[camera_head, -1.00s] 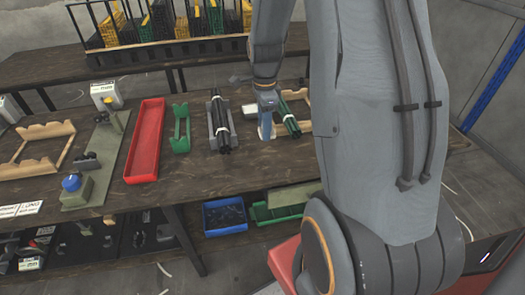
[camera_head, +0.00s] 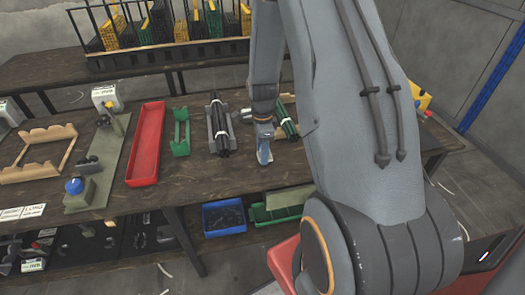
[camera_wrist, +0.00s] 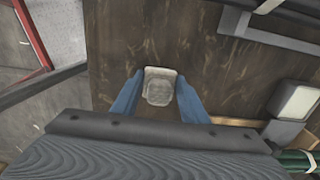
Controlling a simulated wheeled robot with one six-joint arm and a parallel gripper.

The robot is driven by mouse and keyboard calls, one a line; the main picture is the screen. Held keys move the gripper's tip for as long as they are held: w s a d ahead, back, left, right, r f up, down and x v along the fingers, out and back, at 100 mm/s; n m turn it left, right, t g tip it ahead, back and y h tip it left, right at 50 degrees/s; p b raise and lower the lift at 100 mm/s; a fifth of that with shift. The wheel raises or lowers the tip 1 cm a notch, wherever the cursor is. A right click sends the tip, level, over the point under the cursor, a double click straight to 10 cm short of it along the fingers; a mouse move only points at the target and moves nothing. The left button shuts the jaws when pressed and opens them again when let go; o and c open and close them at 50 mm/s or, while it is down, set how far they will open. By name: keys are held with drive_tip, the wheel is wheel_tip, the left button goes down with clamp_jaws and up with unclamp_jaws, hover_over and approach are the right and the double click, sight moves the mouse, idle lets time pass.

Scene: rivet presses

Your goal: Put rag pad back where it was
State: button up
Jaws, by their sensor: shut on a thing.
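The rag pad (camera_wrist: 159,86) is a small pale grey-beige piece, seen in the wrist view between the two blue fingers of my gripper (camera_wrist: 160,98). The fingers are shut on it. In the head view my gripper (camera_head: 264,152) points down over the front part of the wooden workbench (camera_head: 215,180), right of the dark rods. The pad cannot be made out clearly there. I cannot tell whether it touches the bench top.
Dark rods (camera_head: 218,128) lie in a grey holder left of my gripper. Green rods (camera_head: 287,122) on a wooden stand are close on its right, partly behind my arm. A green holder (camera_head: 181,132) and red tray (camera_head: 147,145) stand farther left. Blue bin (camera_head: 224,216) sits below.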

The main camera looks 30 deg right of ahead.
drive_tip(key=shift+f, duration=0.1)
drive_tip(key=o, duration=1)
drive_tip(key=shift+o, duration=0.2)
wheel_tip(320, 180, up, 11)
drive_tip(key=b, duration=0.2)
drive_tip(key=shift+r+b, duration=0.2)
drive_tip(key=shift+b, duration=0.2)
drive_tip(key=s+a+r+n+t, duration=0.1)
drive_tip(key=s+a+r+n, duration=0.3)
drive_tip(key=s+a+n, duration=1)
drive_tip(key=shift+s+a+r+n, duration=0.2)
drive_tip(key=shift+s+n, duration=0.5)
drive_tip(key=shift+n, duration=2.9)
drive_tip(key=shift+c, duration=0.6)
